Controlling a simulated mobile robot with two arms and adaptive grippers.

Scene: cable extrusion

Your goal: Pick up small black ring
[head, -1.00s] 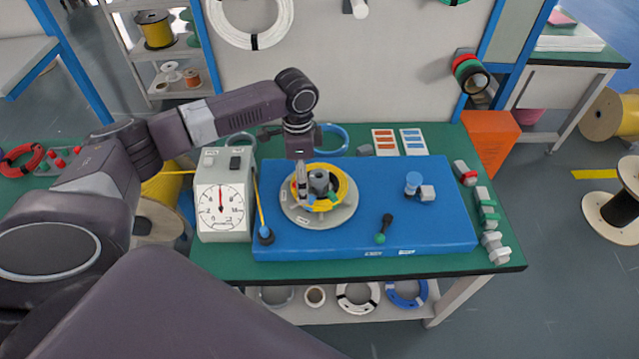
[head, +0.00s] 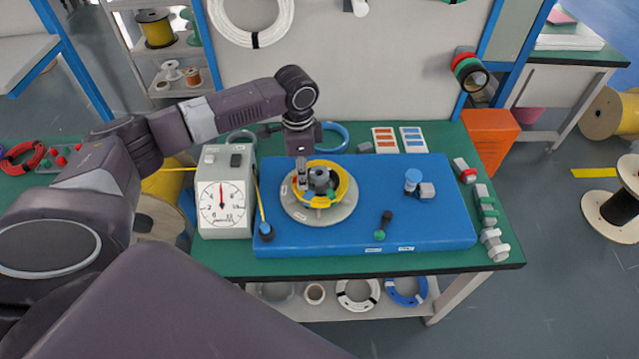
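My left gripper (head: 301,184) points down over the left side of a round grey turntable (head: 320,213) on the blue board. The turntable carries a yellow cable coil (head: 345,181) around a dark grey hub (head: 320,180). The fingers are small and seen close together, so I cannot tell whether they are open or hold anything. I cannot clearly make out a small black ring on the turntable; the gripper and coil may hide it. My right gripper is not in view.
A grey dial gauge (head: 222,205) stands left of the blue board (head: 440,232). Grey, red and green clamps (head: 487,215) line the green table's right edge.

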